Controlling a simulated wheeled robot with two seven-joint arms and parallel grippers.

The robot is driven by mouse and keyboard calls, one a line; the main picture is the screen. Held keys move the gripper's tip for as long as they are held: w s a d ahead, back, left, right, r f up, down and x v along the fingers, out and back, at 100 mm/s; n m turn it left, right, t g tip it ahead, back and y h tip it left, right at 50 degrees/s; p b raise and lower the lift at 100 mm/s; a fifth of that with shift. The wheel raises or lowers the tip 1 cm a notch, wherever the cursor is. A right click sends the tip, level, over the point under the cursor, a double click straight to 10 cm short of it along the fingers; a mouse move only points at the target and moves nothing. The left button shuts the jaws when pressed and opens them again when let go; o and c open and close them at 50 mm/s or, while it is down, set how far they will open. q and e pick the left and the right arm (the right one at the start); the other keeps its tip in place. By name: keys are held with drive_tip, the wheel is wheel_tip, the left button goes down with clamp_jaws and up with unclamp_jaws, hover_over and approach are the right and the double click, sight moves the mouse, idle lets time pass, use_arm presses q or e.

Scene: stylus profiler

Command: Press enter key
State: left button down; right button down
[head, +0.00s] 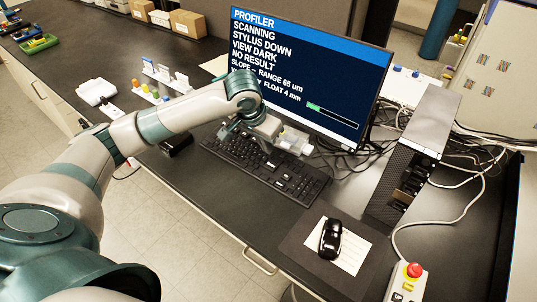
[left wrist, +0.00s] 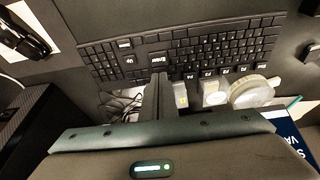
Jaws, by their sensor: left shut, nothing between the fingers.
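The black keyboard (head: 285,178) lies on the dark desk in front of the monitor. In the left wrist view, the enter key (left wrist: 158,59), with a white label, shows just beyond the fingertips. My left gripper (left wrist: 162,76) is shut and empty, its fingers pointing toward that key. In the head view my left gripper (head: 268,148) is over the keyboard and hides part of it. I cannot tell whether the fingertips touch the key. My right gripper is not in view.
The monitor (head: 310,75) stands behind the keyboard, reading "SCANNING", "STYLUS DOWN" and "NO RESULT". A black mouse (head: 331,238) lies on a pad at the right. A computer tower (head: 410,150), loose cables and a red stop button (head: 414,270) are further right.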

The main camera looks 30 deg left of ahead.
use_arm(q)
drive_tip(key=shift+b+v, duration=0.65)
drive_tip(key=shift+v, duration=2.3)
